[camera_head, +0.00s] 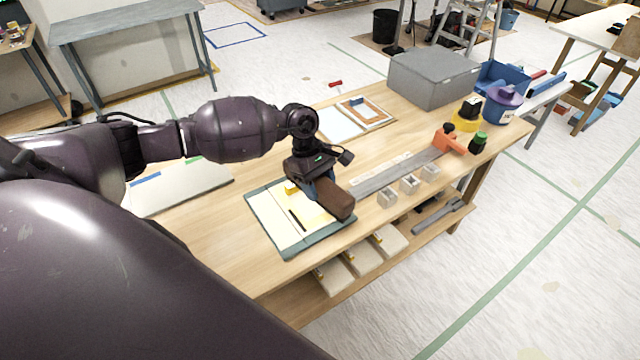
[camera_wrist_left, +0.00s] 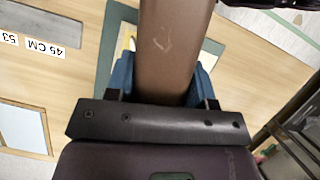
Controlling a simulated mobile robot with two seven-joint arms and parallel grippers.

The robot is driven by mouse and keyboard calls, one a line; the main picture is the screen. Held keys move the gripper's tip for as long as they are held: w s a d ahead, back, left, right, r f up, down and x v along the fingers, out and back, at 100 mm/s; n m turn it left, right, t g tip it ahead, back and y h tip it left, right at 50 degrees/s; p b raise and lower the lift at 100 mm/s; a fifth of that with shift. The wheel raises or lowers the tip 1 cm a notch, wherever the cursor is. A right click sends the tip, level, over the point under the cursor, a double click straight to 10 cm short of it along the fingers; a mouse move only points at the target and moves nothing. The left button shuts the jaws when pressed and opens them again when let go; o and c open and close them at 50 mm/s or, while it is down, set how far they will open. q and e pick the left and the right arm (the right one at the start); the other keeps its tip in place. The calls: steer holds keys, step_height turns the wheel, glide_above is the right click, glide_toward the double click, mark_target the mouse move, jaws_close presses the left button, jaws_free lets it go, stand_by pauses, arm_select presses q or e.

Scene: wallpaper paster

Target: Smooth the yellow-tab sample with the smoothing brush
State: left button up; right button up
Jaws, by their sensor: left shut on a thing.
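My left gripper (camera_head: 318,184) is shut on the smoothing brush (camera_head: 336,200), a brown block. Its blue fingers (camera_wrist_left: 163,82) grip the brush on both sides in the left wrist view, where the brush (camera_wrist_left: 172,45) runs up the picture. The brush is over the right part of the yellow-tab sample (camera_head: 275,218), a cream sheet on a green-edged board (camera_head: 318,247). I cannot tell whether the brush touches the sheet. The yellow tab (camera_head: 291,187) shows left of the gripper. A dark strip lies on the sheet. The brush and gripper hide the sheet's right part. My right gripper is not in view.
A pale board (camera_head: 185,192) with blue and green tabs lies left. Another board (camera_head: 340,122) lies behind. A metal straightedge (camera_head: 400,172) and several small grey blocks (camera_head: 410,184) lie right. A grey box (camera_head: 433,78) and blue bucket (camera_head: 503,106) stand farther back.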

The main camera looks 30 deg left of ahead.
arm_select(q)
steer(key=shift+d+f, duration=0.1)
steer(key=shift+f, duration=0.05)
steer(key=shift+f+b, duration=0.75)
steer(key=shift+b, duration=0.1)
step_height(320, 180, down, 5)
steer(key=b, duration=0.3)
steer(key=shift+r, duration=0.2)
steer(key=shift+f, duration=1.35)
stand_by(1.8)
steer(key=shift+r, duration=0.15)
stand_by(1.3)
steer(key=shift+w+d, duration=0.3)
steer(key=shift+w, duration=0.35)
steer(key=shift+w+d, duration=0.25)
steer(key=shift+w, duration=0.35)
